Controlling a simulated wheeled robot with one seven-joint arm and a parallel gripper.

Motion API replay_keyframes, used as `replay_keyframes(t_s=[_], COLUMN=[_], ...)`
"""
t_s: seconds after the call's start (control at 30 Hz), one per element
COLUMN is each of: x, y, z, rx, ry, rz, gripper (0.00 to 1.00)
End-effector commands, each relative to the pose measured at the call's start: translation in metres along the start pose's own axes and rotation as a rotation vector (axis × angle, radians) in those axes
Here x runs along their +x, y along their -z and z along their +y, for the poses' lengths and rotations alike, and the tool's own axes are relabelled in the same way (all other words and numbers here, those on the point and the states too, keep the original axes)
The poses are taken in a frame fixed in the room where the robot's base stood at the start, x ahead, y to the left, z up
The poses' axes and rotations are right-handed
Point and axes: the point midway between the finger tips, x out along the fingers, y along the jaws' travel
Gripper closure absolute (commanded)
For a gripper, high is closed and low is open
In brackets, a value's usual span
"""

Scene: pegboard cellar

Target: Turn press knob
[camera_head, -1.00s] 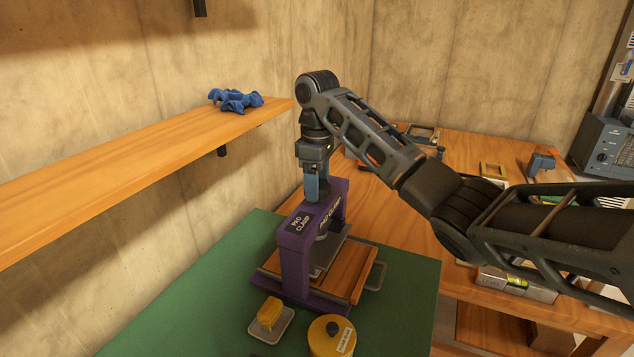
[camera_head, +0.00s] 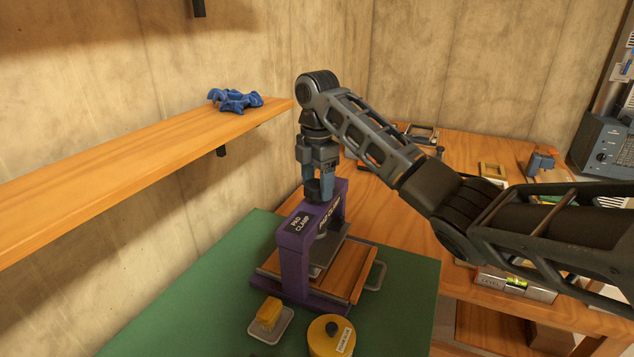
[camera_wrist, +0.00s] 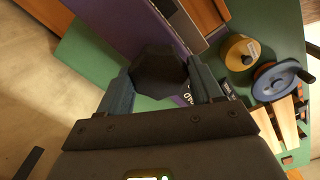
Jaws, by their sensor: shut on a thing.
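The purple press (camera_head: 296,258), labelled "PAD CLAMP", stands on the green mat (camera_head: 190,318). My gripper (camera_head: 318,188) points down at the top of the press. In the wrist view, my gripper (camera_wrist: 160,88) is shut on the dark, many-sided press knob (camera_wrist: 160,72), with a finger on either side. The knob is mostly hidden behind the fingers in the head view. A wooden board and a grey plate (camera_head: 328,252) sit under the press's arch.
A yellow block on a small tray (camera_head: 284,327) and a yellow round tin (camera_head: 318,342) stand in front of the press. A wooden shelf (camera_head: 120,185) with a blue part (camera_head: 236,100) juts from the wall at left. A wooden bench (camera_head: 470,225) with tools lies behind and right.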

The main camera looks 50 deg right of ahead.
Motion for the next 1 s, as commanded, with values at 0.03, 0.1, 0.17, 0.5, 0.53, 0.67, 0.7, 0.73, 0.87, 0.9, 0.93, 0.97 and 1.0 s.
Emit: replay_keyframes(t_s=[0.03,0.1,0.17,0.5,0.53,0.67,0.7,0.73,0.87,0.9,0.93,0.97,1.0], x=[-0.0017,-0.0018,-0.0018,-0.0018,-0.0019,-0.0019,-0.0019,-0.002,-0.002,-0.002,-0.002,-0.002,-0.002], y=[-0.0006,-0.0007,-0.0007,-0.0008,-0.0008,-0.0008,-0.0008,-0.0008,-0.0007,-0.0007,-0.0007,-0.0006,-0.0006], z=[0.0008,0.0008,0.0008,0.001,0.001,0.001,0.001,0.0011,0.0011,0.001,0.001,0.001,0.001], rx=[-0.038,-0.092,-0.133,-0.291,-0.299,-0.319,-0.323,-0.326,-0.331,-0.331,-0.331,-0.331,-0.331], ry=[-0.004,-0.004,-0.004,-0.004,-0.004,-0.004,-0.004,-0.004,-0.004,-0.004,-0.004,-0.004,-0.004], rz=[0.0,-0.001,-0.001,-0.001,-0.001,-0.001,-0.002,-0.002,-0.002,-0.002,-0.002,-0.002,-0.002], gripper=[0.65,0.65,0.65,0.65,0.65,0.65,0.65,0.65,0.65,0.65,0.65,0.65,0.65])
